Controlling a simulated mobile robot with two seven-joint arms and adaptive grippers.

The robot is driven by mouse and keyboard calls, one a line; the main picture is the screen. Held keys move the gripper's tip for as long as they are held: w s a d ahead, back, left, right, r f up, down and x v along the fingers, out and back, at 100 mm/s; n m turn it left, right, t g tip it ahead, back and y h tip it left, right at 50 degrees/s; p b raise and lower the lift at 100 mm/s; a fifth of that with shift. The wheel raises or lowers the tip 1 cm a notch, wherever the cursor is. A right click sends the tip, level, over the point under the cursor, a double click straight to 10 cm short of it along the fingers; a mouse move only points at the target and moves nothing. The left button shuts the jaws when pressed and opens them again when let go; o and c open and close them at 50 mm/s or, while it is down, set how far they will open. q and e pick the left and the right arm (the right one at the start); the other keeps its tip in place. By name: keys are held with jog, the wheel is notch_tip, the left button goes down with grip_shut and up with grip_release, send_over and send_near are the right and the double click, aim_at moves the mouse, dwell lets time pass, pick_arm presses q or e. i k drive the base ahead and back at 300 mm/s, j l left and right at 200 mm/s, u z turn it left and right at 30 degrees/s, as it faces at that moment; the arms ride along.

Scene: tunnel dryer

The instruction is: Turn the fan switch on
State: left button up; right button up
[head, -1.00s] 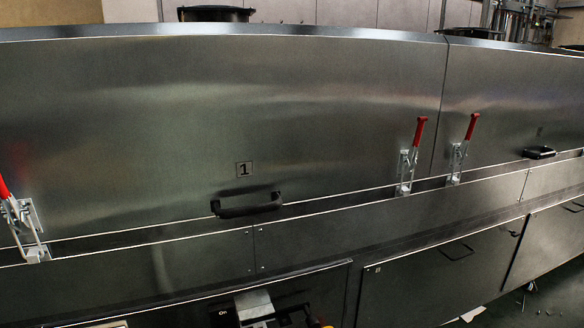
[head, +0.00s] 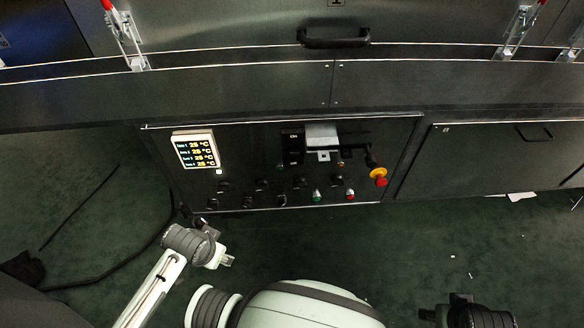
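The dark control panel (head: 240,150) is on the dryer's lower front, in the middle of the head view. Several small black knobs (head: 261,184) are in two rows on it, with a green button (head: 317,196) and a red button (head: 350,194). Their labels are too small to read, so I cannot tell which is the fan switch. A larger switch with a silver part (head: 322,136) has On/Off-like marks beside it. My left gripper (head: 229,261) is below the panel's left part, apart from it. A dark end part at bottom right seems to be my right gripper (head: 466,312).
A lit temperature display (head: 195,150) is at the panel's left. A yellow and red emergency stop (head: 379,176) sticks out at its right. A black handle (head: 333,37) and red-handled clamps (head: 124,33) are above. Green floor (head: 90,190) lies open at left, with a dark cable.

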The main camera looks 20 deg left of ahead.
aim_at(246, 203)
jog(key=j+u, duration=0.1)
jog(key=u, duration=0.25)
jog(key=l+u, duration=0.1)
jog(key=u, duration=0.5)
